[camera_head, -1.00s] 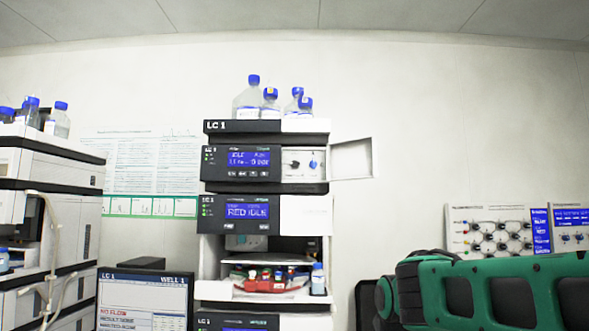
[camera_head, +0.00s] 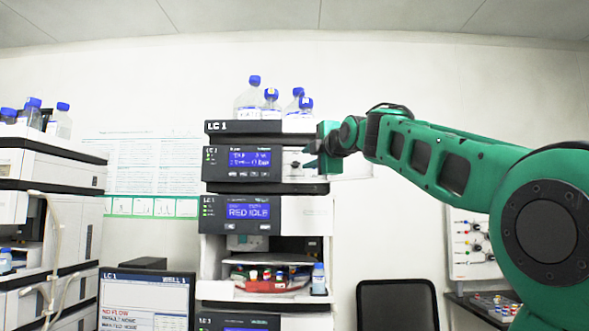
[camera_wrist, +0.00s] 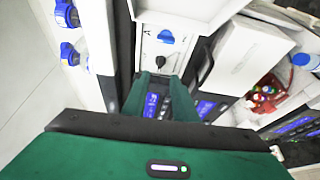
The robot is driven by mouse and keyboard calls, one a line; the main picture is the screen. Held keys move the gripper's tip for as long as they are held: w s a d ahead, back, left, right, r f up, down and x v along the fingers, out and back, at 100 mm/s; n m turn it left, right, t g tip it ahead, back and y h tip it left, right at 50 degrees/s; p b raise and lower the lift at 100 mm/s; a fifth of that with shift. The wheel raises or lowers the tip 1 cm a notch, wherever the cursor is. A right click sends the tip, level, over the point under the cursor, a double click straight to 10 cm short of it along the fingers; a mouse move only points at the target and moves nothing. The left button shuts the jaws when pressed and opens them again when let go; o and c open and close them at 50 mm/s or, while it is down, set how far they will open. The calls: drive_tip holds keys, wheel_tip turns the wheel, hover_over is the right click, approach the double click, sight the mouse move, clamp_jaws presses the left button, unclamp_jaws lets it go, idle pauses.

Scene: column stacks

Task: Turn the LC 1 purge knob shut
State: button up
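The LC 1 stack (camera_head: 230,128) stands in the middle of the head view. Its upper module has a dark display panel (camera_head: 220,173) and a white panel with a black knob (camera_head: 294,165); the wrist view shows this black knob (camera_wrist: 160,61) and a blue knob (camera_wrist: 166,37). I cannot read which is the purge knob. My gripper (camera_head: 314,155) is at the right part of this module and hides the blue knob in the head view. In the wrist view its green fingers (camera_wrist: 157,80) are apart, with nothing between them, pointing towards the knobs without visibly gripping either.
A white door (camera_head: 350,166) stands open to the right of the module, partly behind my arm. Bottles with blue caps (camera_head: 271,102) stand on top of the stack. Red racks of vials (camera_head: 268,284) sit in an open bay below. Another instrument stack (camera_head: 50,180) is at left.

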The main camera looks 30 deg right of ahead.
sight(296, 164)
drive_tip(key=x, duration=0.8)
drive_tip(key=shift+w, duration=0.35)
drive_tip(key=shift+f, duration=0.1)
clamp_jaws()
